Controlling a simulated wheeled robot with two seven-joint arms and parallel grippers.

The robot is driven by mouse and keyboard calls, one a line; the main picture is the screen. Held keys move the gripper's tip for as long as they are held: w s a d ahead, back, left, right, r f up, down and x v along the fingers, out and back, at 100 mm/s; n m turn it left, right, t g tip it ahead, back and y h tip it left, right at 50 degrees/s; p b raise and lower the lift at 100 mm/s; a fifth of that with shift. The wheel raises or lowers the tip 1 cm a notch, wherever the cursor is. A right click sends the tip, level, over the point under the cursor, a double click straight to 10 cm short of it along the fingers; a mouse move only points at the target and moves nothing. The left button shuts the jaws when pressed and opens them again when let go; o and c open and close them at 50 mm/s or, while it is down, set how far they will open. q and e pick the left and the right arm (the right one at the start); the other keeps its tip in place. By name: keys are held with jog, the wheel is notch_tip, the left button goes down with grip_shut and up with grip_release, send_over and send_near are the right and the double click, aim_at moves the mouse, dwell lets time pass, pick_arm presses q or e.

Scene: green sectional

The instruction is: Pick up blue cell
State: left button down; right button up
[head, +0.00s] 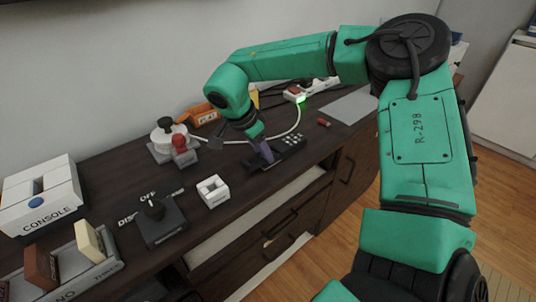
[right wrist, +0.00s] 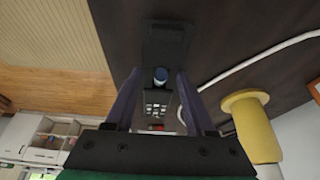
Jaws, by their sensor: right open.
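In the head view my right gripper (head: 264,151) points down at the black device (head: 290,143) on the dark desk. The cell is hidden there by the gripper. My left gripper is not in view.
A small white open box (head: 212,191), a black knob unit (head: 160,222) and a white console (head: 42,196) stand to the left. A red-topped unit (head: 181,150), an orange box (head: 204,114) and a white cable (head: 294,129) are near the gripper. A yellow spool-like object (right wrist: 251,125) shows beside it.

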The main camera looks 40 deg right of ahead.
jog(key=shift+s+f, duration=0.15)
jog(key=shift+f, duration=0.1)
grip_shut()
